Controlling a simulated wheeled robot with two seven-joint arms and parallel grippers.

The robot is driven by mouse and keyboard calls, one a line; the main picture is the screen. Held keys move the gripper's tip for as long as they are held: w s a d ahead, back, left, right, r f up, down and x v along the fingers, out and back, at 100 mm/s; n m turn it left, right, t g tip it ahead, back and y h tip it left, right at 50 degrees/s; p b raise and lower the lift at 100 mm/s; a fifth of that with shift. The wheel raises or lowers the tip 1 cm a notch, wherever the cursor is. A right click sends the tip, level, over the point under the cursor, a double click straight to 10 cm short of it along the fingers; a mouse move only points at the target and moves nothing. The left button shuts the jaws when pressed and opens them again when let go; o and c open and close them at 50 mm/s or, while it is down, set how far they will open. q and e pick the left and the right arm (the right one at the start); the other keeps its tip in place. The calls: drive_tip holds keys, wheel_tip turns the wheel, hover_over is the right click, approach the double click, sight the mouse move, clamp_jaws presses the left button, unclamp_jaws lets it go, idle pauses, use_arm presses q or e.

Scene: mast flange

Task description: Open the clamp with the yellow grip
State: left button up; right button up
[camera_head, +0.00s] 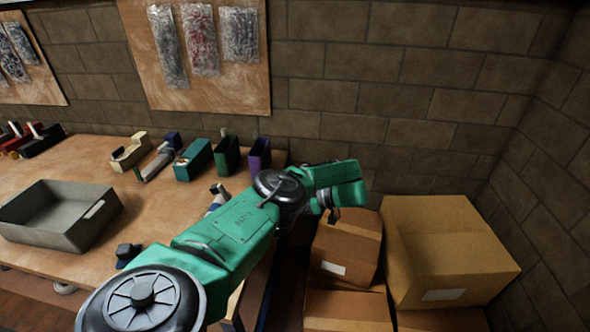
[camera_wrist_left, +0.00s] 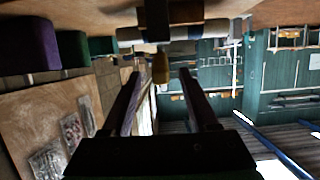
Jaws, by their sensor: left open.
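In the left wrist view, a small yellow grip (camera_wrist_left: 160,68) hangs from a dark clamp part (camera_wrist_left: 158,20) in front of a pale, blue-grey cylindrical piece (camera_wrist_left: 185,34). My left gripper (camera_wrist_left: 160,76) is open. Its two dark fingers stand on either side of the yellow grip, near their tips, with gaps visible at both sides. I cannot tell how deep the grip sits between them. In the head view my green left arm hides the gripper and the yellow grip. A small grey and dark blue piece (camera_head: 217,196) shows beside the arm. My right gripper is not in view.
The wooden table (camera_head: 150,205) holds a grey tray (camera_head: 65,235), a teal bin (camera_head: 193,163), a green bin (camera_head: 227,158) and a purple bin (camera_head: 259,157). Cardboard boxes (camera_head: 445,245) are stacked at the right. A brick wall (camera_head: 400,105) stands behind.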

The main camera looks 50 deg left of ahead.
use_arm(q)
drive_tip(key=b+v, duration=0.2)
drive_tip(key=v, duration=0.4)
drive_tip(key=shift+w+d, duration=0.2)
drive_tip(key=shift+d, duration=0.1)
